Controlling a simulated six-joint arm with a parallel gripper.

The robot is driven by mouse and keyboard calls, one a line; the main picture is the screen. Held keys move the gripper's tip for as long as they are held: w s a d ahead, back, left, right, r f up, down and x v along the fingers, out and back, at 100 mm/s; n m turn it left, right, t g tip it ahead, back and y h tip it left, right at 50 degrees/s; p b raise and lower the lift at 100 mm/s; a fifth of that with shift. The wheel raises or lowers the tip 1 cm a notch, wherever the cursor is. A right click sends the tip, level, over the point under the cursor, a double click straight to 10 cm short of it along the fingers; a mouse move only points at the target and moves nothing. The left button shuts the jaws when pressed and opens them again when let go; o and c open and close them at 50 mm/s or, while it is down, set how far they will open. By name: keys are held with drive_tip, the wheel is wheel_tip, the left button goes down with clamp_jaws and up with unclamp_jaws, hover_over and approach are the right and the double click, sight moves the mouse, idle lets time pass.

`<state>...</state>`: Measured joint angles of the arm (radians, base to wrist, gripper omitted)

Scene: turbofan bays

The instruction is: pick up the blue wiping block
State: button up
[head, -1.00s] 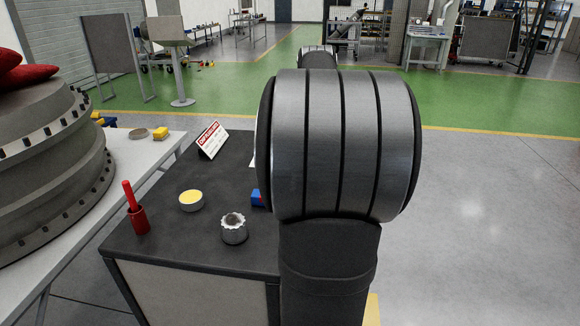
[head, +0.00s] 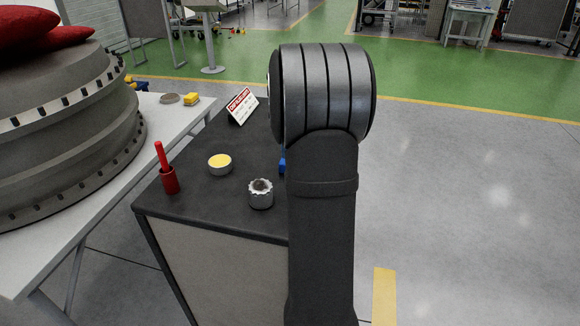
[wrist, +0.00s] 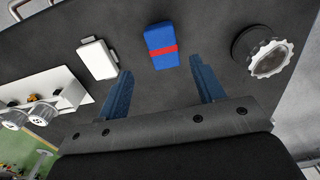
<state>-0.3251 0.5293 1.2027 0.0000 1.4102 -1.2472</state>
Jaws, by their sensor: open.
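The blue wiping block (wrist: 161,37) has a red band around it and lies on the dark bench top in the wrist view. In the head view only a small edge of the block (head: 282,166) shows beside my arm, which hides the rest. My gripper (wrist: 161,79) is open and empty in the wrist view, with its two blue fingers apart. The block lies beyond the fingertips, about midway across the gap. My gripper is hidden behind my arm in the head view.
On the bench (head: 200,197) stand a silver toothed-rim part (head: 261,194), a yellow-topped tin (head: 220,164), a red holder (head: 169,180) and a sign (head: 242,107). A white object (wrist: 98,59) lies left of the block. A large turbofan casing (head: 60,130) stands at left.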

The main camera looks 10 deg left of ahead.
drive_tip(key=shift+s+d+f, duration=0.1)
drive_tip(key=shift+s+f, duration=0.05)
drive_tip(key=shift+f, duration=1.5)
drive_tip(key=shift+s+d+f, duration=0.1)
drive_tip(key=shift+s+f, duration=0.05)
drive_tip(key=shift+f, duration=1.5)
drive_tip(key=c, duration=1.1)
drive_tip(key=shift+r, duration=0.1)
drive_tip(key=shift+r, duration=0.65)
wheel_tip(320, 180, up, 3)
drive_tip(key=shift+f, duration=0.1)
drive_tip(key=s+d+r, duration=0.1)
drive_tip(key=d+r, duration=0.1)
drive_tip(key=d, duration=0.1)
drive_tip(key=d+r, duration=0.2)
drive_tip(key=d, duration=0.2)
drive_tip(key=s+d+r, duration=0.1)
drive_tip(key=d+r, duration=0.1)
drive_tip(key=d, duration=0.2)
drive_tip(key=shift+s+d+r, duration=0.2)
drive_tip(key=shift+s+r, duration=0.15)
